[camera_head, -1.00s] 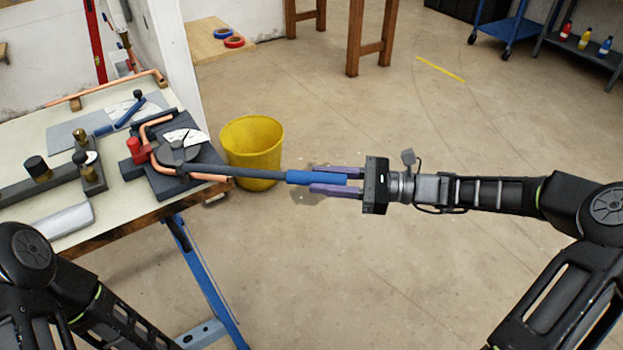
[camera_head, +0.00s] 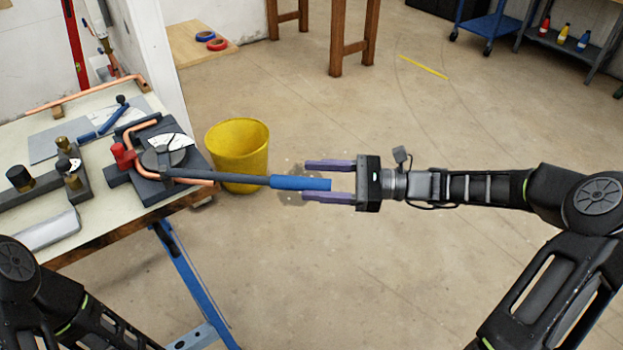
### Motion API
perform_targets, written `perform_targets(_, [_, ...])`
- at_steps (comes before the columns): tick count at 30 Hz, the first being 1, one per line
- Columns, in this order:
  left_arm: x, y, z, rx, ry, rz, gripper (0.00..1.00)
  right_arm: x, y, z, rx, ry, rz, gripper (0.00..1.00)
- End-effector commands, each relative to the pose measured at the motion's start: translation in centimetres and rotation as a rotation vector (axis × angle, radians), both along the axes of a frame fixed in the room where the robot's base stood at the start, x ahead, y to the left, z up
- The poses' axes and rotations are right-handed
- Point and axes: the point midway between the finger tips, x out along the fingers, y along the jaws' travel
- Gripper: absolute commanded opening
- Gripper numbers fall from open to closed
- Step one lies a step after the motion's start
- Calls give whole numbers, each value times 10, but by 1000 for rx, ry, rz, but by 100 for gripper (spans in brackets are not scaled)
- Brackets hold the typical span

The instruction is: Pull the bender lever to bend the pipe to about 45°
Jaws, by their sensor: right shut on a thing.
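The bender (camera_head: 128,168) is a dark block with a round former and a white angle dial (camera_head: 170,142), on the bench at left. A copper pipe (camera_head: 200,182) runs bent around the former, one end sticking out along the lever. I cannot read its angle. The lever (camera_head: 225,177) points right, out past the bench edge, and ends in a blue grip (camera_head: 298,183). My right gripper (camera_head: 318,181) is at the grip's end, purple fingers on either side, shut on it. My left arm shows at lower left, its gripper out of view.
The workbench (camera_head: 105,222) also holds brass and black fittings and a second copper pipe (camera_head: 85,95). A yellow bucket (camera_head: 238,148) stands on the floor behind the lever.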

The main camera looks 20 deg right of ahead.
Motion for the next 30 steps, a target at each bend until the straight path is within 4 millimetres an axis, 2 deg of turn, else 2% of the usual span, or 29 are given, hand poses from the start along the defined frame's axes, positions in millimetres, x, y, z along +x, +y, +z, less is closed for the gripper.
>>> perform_targets(6, [0, 0, -1, 0, 0, 0, 49, -12, -37, 0, -4, 1, -11, 49])
perform_targets(12, [0, 0, -1, 0, 0, 0, 49, -22, -59, 0, -3, 0, -9, 49])
perform_targets(30, [0, 0, 3, 0, 0, 0, 49, -28, -70, 2, -2, 1, -6, 49])
